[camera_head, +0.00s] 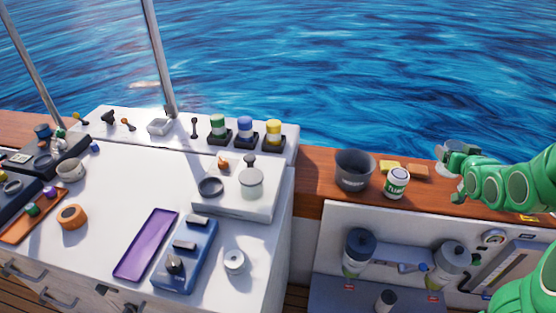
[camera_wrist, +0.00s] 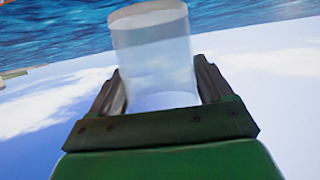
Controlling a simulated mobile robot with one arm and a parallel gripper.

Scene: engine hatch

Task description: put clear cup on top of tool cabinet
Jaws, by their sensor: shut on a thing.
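The clear cup (camera_wrist: 152,50) is a see-through cylinder. In the wrist view it stands between the two fingers of my gripper (camera_wrist: 160,82), which is shut on it. In the head view my gripper (camera_head: 452,172) is at the right, over the wooden ledge, at the end of my green arm. The cup is hard to make out there. The tool cabinet (camera_head: 130,190) is at the left, with a white top and drawers in its front. My gripper is well to the right of it.
A purple tray (camera_head: 146,244), a blue block (camera_head: 186,255), an orange ring (camera_head: 71,216) and a white raised box (camera_head: 235,202) occupy the white top. Clear white surface lies around its middle. A grey bucket (camera_head: 354,170) and a white jar (camera_head: 397,183) stand on the ledge.

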